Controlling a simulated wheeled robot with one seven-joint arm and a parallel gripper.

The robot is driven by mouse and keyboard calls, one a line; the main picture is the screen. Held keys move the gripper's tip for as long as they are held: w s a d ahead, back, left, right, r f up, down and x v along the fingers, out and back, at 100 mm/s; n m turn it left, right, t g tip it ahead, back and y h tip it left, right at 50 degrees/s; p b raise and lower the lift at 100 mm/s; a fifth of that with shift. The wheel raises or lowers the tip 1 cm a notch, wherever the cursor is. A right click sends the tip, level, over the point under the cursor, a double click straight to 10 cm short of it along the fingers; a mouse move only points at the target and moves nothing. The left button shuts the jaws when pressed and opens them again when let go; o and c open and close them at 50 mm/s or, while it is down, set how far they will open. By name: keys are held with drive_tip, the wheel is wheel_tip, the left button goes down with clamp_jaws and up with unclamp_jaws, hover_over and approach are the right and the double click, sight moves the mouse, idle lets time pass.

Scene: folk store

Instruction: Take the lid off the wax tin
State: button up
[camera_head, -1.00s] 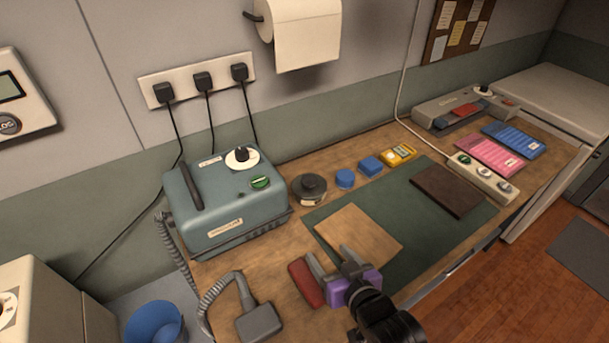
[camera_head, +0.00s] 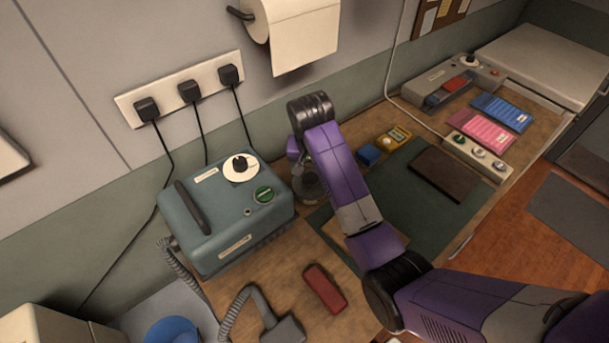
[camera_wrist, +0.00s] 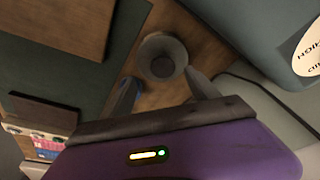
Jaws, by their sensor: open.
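The wax tin appears to be the round dark grey tin (camera_head: 308,187) beside the teal machine, mostly hidden behind my arm in the head view. In the wrist view its round top (camera_wrist: 162,57) shows with a darker round centre, which looks like the lid's knob. My gripper (camera_wrist: 163,88) is open and empty. Its two fingers stand apart, pointing toward the tin, one to the left and one to the right. In the head view, my gripper is above the tin and its fingertips are hidden. I see no clear contact with the tin.
The teal machine (camera_head: 225,222) stands close left of the tin. A blue block (camera_head: 369,154) and a yellow box (camera_head: 394,138) lie to the right. A green mat (camera_head: 395,215) bears a dark brown board (camera_head: 444,173). A red block (camera_head: 325,288) lies near the front.

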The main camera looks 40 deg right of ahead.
sight(310, 178)
drive_tip(key=shift+w+p+x, duration=0.15)
drive_tip(key=shift+p+x, duration=0.2)
drive_tip(key=shift+x, duration=1.4)
drive_tip(key=shift+w+p+x, duration=0.2)
drive_tip(key=shift+p+x, duration=0.1)
drive_tip(key=shift+x, duration=1.45)
drive_tip(key=shift+a, duration=0.1)
drive_tip(key=c, duration=1.4)
drive_tip(key=shift+r, duration=0.1)
drive_tip(key=shift+c, duration=0.2)
wheel_tip(310, 178, up, 20)
drive_tip(key=p, duration=0.2)
